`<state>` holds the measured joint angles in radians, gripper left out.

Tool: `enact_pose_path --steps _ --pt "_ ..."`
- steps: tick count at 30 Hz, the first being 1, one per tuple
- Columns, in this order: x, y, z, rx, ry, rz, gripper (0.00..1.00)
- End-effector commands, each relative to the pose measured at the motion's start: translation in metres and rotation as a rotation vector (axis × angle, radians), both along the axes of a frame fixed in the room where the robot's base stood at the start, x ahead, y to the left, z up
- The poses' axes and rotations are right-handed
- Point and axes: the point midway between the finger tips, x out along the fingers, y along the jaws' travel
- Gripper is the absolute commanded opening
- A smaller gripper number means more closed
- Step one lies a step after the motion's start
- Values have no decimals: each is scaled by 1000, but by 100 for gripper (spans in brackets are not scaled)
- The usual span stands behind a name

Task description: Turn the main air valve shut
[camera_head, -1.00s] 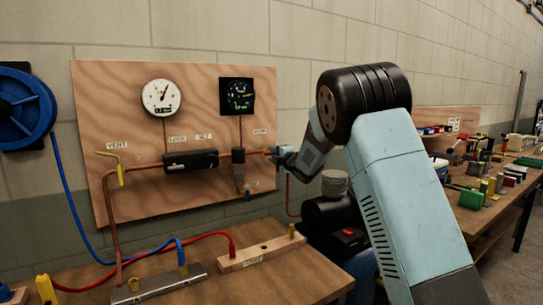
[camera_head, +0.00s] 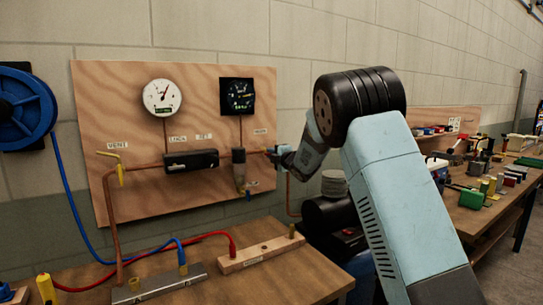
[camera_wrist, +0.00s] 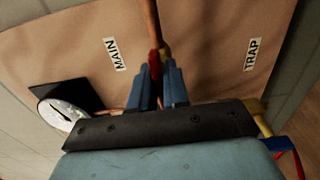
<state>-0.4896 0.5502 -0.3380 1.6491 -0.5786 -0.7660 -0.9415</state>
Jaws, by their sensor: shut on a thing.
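The main air valve shows in the wrist view as a red handle (camera_wrist: 155,62) on the copper pipe, beside the MAIN label (camera_wrist: 114,54). My gripper (camera_wrist: 160,82) is shut on this red handle, with its two blue fingers on either side. In the head view my gripper (camera_head: 279,155) is at the right end of the copper pipe, at the right edge of the wooden panel. The valve body is mostly hidden behind the fingers there.
The plywood panel (camera_head: 120,90) carries a white gauge (camera_head: 162,97), a black gauge (camera_head: 238,96), a black pipe unit (camera_head: 190,162) and a yellow vent lever (camera_head: 120,173). A bench (camera_head: 300,275) with red and blue hoses stands below. A TRAP label (camera_wrist: 251,54) is right of the pipe.

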Motion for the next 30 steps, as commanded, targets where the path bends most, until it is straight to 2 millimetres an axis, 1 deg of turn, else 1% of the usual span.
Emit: enact_pose_path --steps 1,8,14,20,30 --pt "0 4 -3 -2 3 1 0" --pt "0 0 -4 17 18 0 0" --pt "0 -1 -4 91 70 -1 0" --pt "0 -2 -6 222 159 -3 0" --pt "0 -2 -7 488 343 -4 0"
